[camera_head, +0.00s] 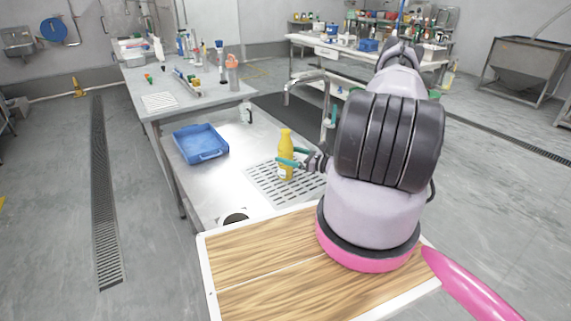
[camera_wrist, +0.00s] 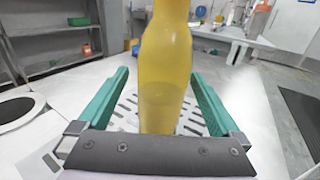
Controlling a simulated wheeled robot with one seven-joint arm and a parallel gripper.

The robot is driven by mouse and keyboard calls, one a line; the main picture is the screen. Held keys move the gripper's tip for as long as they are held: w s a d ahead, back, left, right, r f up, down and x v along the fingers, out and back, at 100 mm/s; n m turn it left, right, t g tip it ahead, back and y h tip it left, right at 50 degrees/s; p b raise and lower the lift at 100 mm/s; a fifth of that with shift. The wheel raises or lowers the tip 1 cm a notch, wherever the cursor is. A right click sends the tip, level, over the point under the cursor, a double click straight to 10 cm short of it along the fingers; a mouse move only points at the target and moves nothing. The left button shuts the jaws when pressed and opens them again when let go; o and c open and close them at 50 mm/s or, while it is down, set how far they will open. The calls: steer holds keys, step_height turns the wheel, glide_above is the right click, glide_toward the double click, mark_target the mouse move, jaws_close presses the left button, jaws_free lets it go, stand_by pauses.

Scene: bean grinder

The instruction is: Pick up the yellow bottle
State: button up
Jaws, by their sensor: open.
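The yellow bottle (camera_head: 286,152) stands upright on the slotted drain area of the metal table, in the middle of the head view. My gripper (camera_head: 290,163) reaches it from the right, with its teal fingers level with the bottle's body. In the wrist view the bottle (camera_wrist: 165,75) is large and central, and its top is cut off by the frame. The open fingers of my gripper (camera_wrist: 160,95) lie on its left and right, with a visible gap on each side. The bottle's base is hidden behind the gripper's dark palm bar in the wrist view.
A blue tray (camera_head: 200,143) lies on the table left of the bottle. A farther table (camera_head: 190,85) holds several bottles and tools.

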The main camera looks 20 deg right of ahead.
steer(key=x, duration=0.4)
steer(key=shift+w+f, duration=0.2)
steer(key=shift+w, duration=0.05)
steer(key=c, duration=1.5)
jaws_close()
steer(key=shift+r, duration=0.1)
